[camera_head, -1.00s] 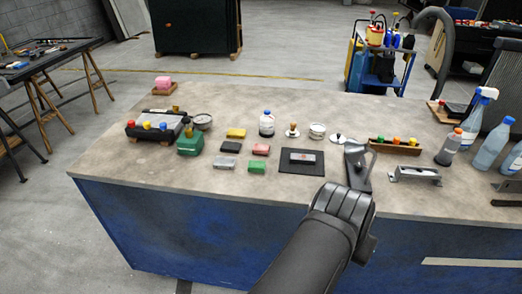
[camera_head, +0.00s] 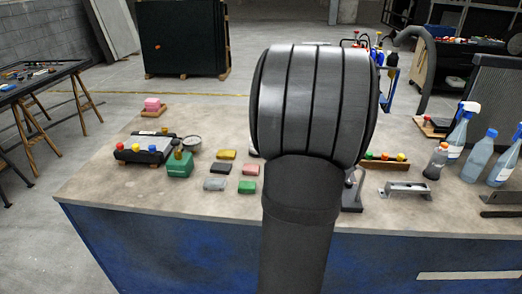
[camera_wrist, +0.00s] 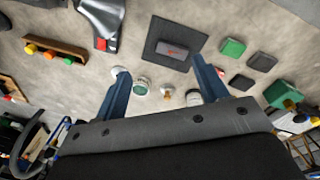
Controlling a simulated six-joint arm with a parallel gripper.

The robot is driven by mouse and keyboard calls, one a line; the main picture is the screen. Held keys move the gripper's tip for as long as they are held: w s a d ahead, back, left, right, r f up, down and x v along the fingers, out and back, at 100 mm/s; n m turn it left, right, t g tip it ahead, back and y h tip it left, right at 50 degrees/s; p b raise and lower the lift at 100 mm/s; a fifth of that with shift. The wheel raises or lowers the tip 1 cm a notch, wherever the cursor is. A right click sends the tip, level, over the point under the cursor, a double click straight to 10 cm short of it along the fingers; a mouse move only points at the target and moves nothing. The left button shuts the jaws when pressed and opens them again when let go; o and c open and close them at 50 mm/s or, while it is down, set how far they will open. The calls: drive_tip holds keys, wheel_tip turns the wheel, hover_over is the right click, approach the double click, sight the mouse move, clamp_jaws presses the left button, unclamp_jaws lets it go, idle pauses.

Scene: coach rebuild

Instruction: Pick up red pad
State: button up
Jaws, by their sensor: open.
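The red pad (camera_head: 250,170) lies flat on the workbench in the head view, to the left of my arm. It is in a cluster with a yellow pad (camera_head: 227,154), a black pad (camera_head: 220,168), a grey pad (camera_head: 215,184) and a green pad (camera_head: 246,188). My gripper (camera_wrist: 160,68) is open and empty, its two blue fingers spread above the bench in the wrist view. My arm hides the gripper in the head view.
A dark mat (camera_wrist: 155,58) bearing a small block lies by the fingers in the wrist view. A green box (camera_head: 179,164) and a black tray (camera_head: 146,158) stand left of the pads. A metal bracket (camera_head: 405,190) and spray bottles (camera_head: 461,128) stand right.

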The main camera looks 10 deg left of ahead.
drive_tip(key=w+a+f+n, duration=0.3)
drive_tip(key=w+a+n, duration=0.3)
drive_tip(key=w+a, duration=0.4)
drive_tip(key=n+g, duration=0.1)
drive_tip(key=n, duration=0.4)
hover_over(251, 167)
wheel_tip(251, 167, down, 3)
drive_tip(key=shift+y, duration=0.4)
drive_tip(key=f, duration=1.1)
drive_tip(key=shift+w+f, duration=0.2)
drive_tip(key=shift+s+f, duration=0.2)
drive_tip(key=shift+f, duration=2.45)
drive_tip(key=c, duration=1)
